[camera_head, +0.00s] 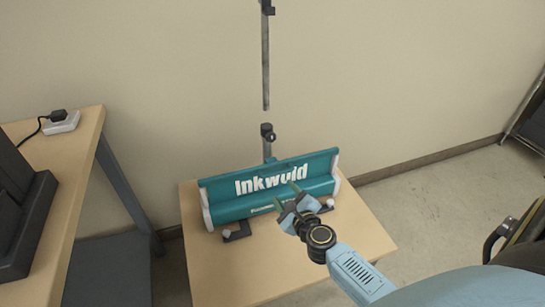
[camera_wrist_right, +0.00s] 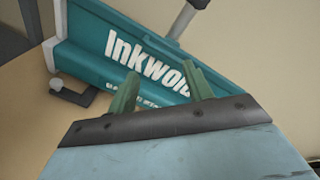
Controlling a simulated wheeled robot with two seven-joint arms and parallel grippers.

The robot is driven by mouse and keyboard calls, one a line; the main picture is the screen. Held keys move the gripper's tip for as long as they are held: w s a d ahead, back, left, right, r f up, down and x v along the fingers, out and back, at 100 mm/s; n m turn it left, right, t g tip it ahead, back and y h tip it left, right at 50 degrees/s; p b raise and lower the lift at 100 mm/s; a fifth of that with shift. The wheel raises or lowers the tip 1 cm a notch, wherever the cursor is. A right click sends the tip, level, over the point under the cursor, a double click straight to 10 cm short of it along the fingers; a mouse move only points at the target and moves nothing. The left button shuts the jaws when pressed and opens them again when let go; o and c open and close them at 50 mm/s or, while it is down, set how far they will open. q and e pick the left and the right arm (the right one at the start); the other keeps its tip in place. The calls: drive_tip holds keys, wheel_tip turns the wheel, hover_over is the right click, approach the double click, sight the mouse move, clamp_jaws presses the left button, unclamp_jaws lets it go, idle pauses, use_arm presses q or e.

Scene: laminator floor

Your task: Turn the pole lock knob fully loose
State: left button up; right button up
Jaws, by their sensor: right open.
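The teal "Inkwuid" banner stand base (camera_head: 225,200) sits on a low wooden table. A short post rises behind it, topped by a dark clamp with a small knob (camera_head: 268,131). A thin grey pole (camera_head: 265,65) stands above the post, with a visible gap between its lower end and the clamp. My right gripper (camera_head: 289,196) is open and empty in front of the base's right half, below the knob and apart from it. In the right wrist view its green fingers (camera_wrist_right: 163,90) spread before the teal base (camera_wrist_right: 88,62). The knob is out of that view. My left gripper is not in view.
The low table (camera_head: 240,270) has bare wood in front of the base. A higher table (camera_head: 75,165) at the left holds a dark device and a white power strip (camera_head: 62,122). The wall is close behind.

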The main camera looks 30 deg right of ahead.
wheel_tip(320, 180, up, 7)
drive_tip(key=w+d+m+t+h+b, duration=0.1)
drive_tip(key=w+d+m+t+b, duration=0.15)
drive_tip(key=m, duration=0.65)
drive_tip(key=b, duration=0.3)
approach(271, 138)
drive_tip(key=x, duration=0.3)
drive_tip(key=shift+g, duration=0.35)
drive_tip(key=b+x, duration=0.1)
drive_tip(key=x, duration=0.4)
drive_tip(key=shift+w+r, duration=0.15)
use_arm(q)
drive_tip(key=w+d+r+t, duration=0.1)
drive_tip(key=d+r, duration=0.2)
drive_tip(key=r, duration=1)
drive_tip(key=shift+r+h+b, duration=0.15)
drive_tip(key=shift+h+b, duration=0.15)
drive_tip(key=shift+b, duration=0.1)
use_arm(e)
drive_tip(key=shift+w+d, duration=0.15)
drive_tip(key=shift+w, duration=0.3)
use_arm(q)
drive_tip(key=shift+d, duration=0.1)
use_arm(e)
drive_tip(key=shift+c, duration=0.3)
drive_tip(key=c, duration=0.9)
